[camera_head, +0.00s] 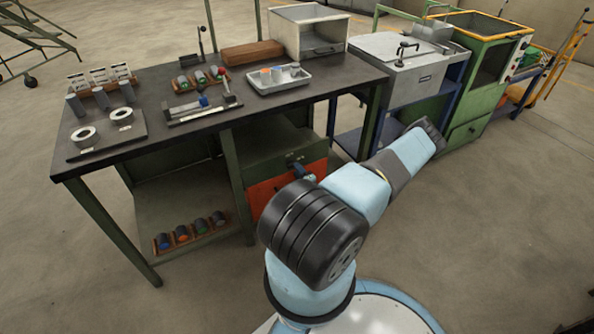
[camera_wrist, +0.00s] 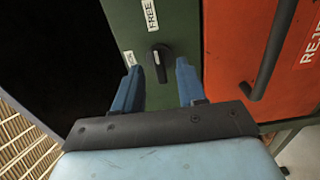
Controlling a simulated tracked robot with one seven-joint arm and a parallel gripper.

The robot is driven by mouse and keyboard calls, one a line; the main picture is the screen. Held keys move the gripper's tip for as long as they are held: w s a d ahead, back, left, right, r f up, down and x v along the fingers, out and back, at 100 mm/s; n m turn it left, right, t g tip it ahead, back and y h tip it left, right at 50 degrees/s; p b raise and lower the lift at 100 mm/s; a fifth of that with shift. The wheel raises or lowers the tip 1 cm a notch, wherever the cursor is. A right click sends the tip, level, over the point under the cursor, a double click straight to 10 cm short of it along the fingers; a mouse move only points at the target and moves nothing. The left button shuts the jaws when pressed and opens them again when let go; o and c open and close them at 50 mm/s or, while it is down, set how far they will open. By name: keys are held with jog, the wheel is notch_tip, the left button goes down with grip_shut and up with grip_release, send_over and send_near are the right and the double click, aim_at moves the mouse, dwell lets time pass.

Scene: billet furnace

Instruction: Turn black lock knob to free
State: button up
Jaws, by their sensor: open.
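The black lock knob (camera_wrist: 158,62) sits on a dark green panel (camera_wrist: 175,20) in the wrist view. Its grip bar, with a white line, runs roughly up and down in the picture. A white FREE label (camera_wrist: 151,14) is above it, and a smaller label (camera_wrist: 128,58), too small to read, is to its left. My gripper (camera_wrist: 158,68) is open, its two blue fingers on either side of the knob with gaps showing. I cannot tell how deep the fingertips reach. In the head view my gripper (camera_head: 300,171) is small at the cabinet; the knob cannot be made out there.
A red-orange door (camera_wrist: 235,45) with a black bar handle (camera_wrist: 270,50) is close to the right finger. The dark workbench top (camera_head: 150,75) overhangs the cabinet. A dark opening (camera_wrist: 50,50) lies left of the panel. Open floor (camera_head: 480,220) is at the right.

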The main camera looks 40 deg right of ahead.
jog(key=v, duration=1.1)
jog(key=shift+s, duration=0.4)
